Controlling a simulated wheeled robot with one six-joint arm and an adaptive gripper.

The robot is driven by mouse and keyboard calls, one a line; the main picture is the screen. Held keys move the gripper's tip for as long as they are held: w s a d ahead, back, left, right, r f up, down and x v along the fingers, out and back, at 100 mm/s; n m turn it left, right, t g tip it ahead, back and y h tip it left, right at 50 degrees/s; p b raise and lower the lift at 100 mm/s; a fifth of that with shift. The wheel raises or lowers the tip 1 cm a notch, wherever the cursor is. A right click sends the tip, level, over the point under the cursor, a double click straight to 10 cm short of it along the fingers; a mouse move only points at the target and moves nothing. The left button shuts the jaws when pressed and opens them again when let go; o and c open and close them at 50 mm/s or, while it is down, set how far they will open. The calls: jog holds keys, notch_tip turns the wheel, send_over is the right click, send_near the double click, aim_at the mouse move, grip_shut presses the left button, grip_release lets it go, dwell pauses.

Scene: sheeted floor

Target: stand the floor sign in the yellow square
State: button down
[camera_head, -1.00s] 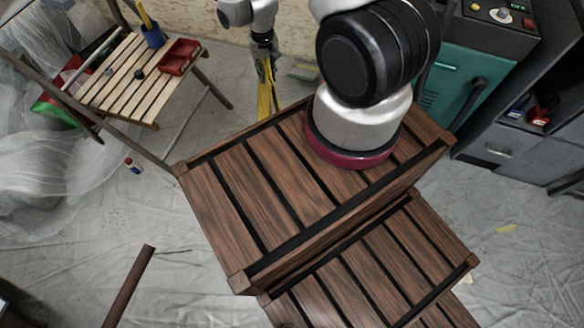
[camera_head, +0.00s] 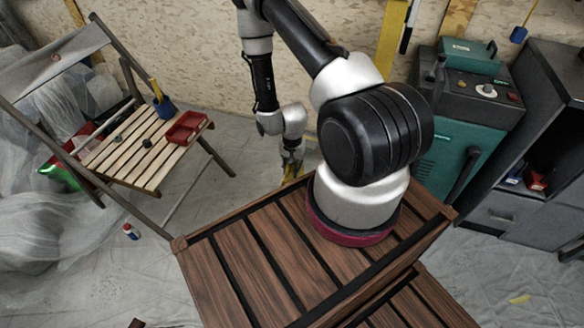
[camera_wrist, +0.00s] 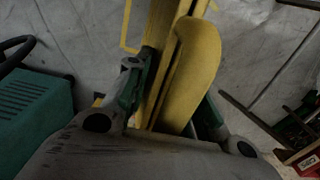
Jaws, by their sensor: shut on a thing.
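The yellow floor sign (camera_wrist: 192,72) is between the fingers of my gripper (camera_wrist: 172,98) in the wrist view, its panels running up and away from the camera. In the head view my gripper (camera_head: 292,158) is low beyond the wooden crate, shut on the sign. Only a small yellow part of the sign (camera_head: 293,173) shows there; the rest is hidden by the crate and my arm. A yellow line with a corner, part of the yellow square (camera_wrist: 127,46), lies on the sheeted floor left of the sign in the wrist view. The rest of the square is hidden.
A slatted folding chair (camera_head: 150,150) with a red tray (camera_head: 186,127) and a blue cup (camera_head: 166,107) stands left. A teal machine (camera_head: 455,150) and a grey cabinet (camera_head: 550,140) stand right. Sheeted floor between chair and crate is mostly clear.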

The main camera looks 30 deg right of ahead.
jog(key=shift+w+f, duration=0.1)
jog(key=shift+f, duration=1.9)
jog(key=c, duration=1.2)
grip_release()
jog(key=shift+f, duration=0.15)
jog(key=shift+c, duration=0.2)
